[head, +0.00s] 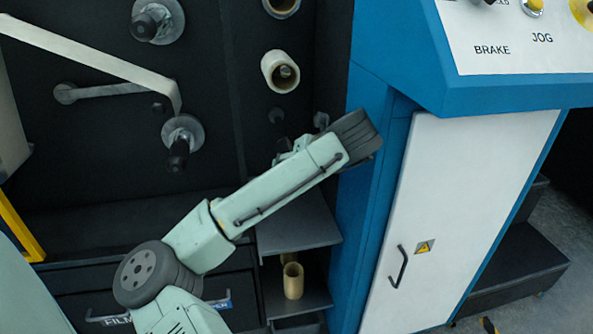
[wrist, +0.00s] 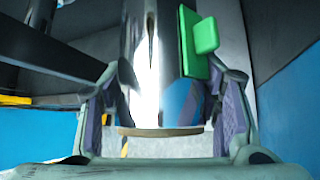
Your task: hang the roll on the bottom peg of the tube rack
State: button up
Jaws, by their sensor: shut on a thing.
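In the wrist view my gripper (wrist: 165,100) is shut around a shiny upright roll (wrist: 150,95), with one jaw on each side. The roll's surface is bright with glare, and a thin brown edge (wrist: 160,132) shows at its near end. In the head view my forearm covers the gripper and the held roll. The tube rack is a column on the dark panel, with a pale tube (head: 272,66) around a peg and another tube (head: 283,6) above it, cut by the frame's top. A small dark peg end (head: 277,116) shows below; lower parts are hidden by my arm.
A tan tube (head: 292,281) stands on a low shelf below my arm. A blue machine housing (head: 362,170) with a white door (head: 455,210) stands close on the right. Spindles (head: 180,140) stick out at left. A green piece (wrist: 197,48) shows beside the roll.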

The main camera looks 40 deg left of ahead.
aim_at(284, 127)
jog(key=shift+w+a, duration=1.5)
jog(key=shift+a, duration=0.25)
jog(key=shift+w+a+r+p, duration=0.1)
jog(key=shift+w+a+p, duration=0.2)
jog(key=shift+w+a, duration=0.25)
jog(key=shift+w+a+p, duration=1.1)
jog(key=shift+a+p, duration=0.05)
jog(key=shift+a, duration=0.2)
jog(key=shift+w+a+p, duration=1.1)
jog(key=shift+w+a, duration=0.05)
jog(key=shift+a, duration=0.2)
jog(key=shift+w+a+p, duration=1.1)
jog(key=shift+a+p, duration=0.05)
jog(key=shift+a, duration=0.2)
jog(key=shift+w+a+p, duration=0.5)
jog(key=shift+a, duration=0.05)
jog(key=o, duration=1.3)
